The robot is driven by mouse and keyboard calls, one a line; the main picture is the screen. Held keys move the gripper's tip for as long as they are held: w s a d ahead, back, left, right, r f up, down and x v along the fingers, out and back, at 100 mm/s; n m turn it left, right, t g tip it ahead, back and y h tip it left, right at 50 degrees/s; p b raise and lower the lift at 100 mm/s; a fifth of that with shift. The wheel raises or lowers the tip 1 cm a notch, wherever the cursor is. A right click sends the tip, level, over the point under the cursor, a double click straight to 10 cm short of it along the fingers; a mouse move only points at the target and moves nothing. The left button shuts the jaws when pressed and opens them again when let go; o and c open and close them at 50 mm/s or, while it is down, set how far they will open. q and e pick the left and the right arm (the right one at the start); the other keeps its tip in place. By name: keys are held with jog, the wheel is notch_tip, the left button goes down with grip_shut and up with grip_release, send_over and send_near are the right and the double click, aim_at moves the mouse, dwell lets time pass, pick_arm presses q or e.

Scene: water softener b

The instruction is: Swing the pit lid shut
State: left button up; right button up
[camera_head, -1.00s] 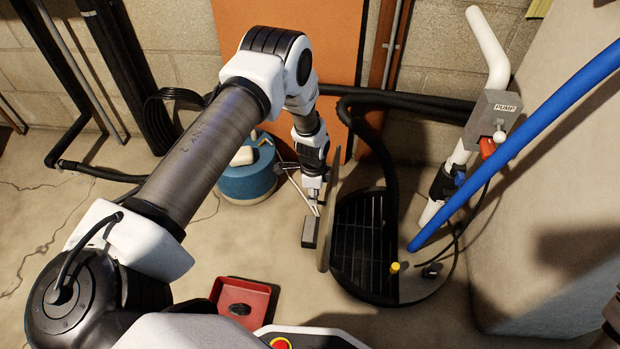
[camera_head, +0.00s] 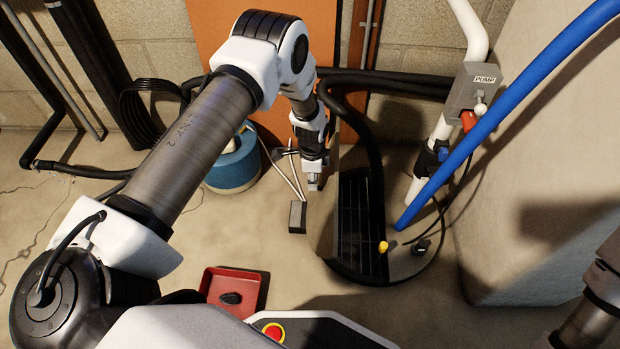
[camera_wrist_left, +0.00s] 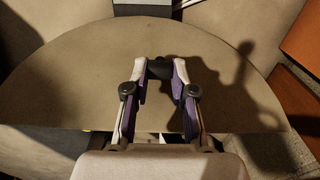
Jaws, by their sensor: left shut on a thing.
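The pit lid (camera_head: 322,228) is a grey-brown plate standing steeply at the left edge of the round pit (camera_head: 362,225). In the left wrist view the lid (camera_wrist_left: 60,85) is a broad half-round plate filling the middle. My left gripper (camera_head: 314,186) is at the lid's upper part. In the wrist view its fingers (camera_wrist_left: 160,70) are shut on a small black handle on the lid's face. The pit's dark grate shows to the right of the lid; part of the pit is hidden behind it. My right gripper is out of view; only a piece of the right arm shows at lower right.
A blue hose (camera_head: 500,115) slants down to the pit's right side. A yellow knob (camera_head: 383,246) stands in the pit. The grey pump box (camera_head: 474,88) is at upper right. A red tray (camera_head: 232,289) and a dark block (camera_head: 297,216) lie left of the lid.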

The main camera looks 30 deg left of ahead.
aim_at(327, 183)
pick_arm(q)
jog(key=shift+w+d+f+b, duration=0.1)
jog(key=shift+w+d+b, duration=0.15)
jog(key=shift+d, duration=0.15)
jog(key=shift+w+d+f+b, duration=0.1)
jog(key=shift+w+d+b, duration=0.1)
jog(key=shift+d, duration=0.2)
jog(key=shift+w+d+f+b, duration=0.1)
jog(key=shift+w+d+b, duration=0.15)
jog(key=shift+d, duration=0.3)
jog(key=shift+w+d+f+b, duration=0.1)
jog(key=shift+w+d, duration=0.1)
jog(key=shift+d, duration=0.3)
jog(key=shift+w+d+f+b, duration=0.3)
jog(key=shift+d+f+b, duration=0.2)
jog(key=shift+d, duration=0.15)
jog(key=shift+w+d+f+b, duration=0.35)
jog(key=shift+d+b, duration=0.1)
jog(key=shift+d, duration=0.15)
jog(key=shift+w+d+f, duration=0.15)
jog(key=shift+d, duration=0.25)
jog(key=shift+f, duration=0.1)
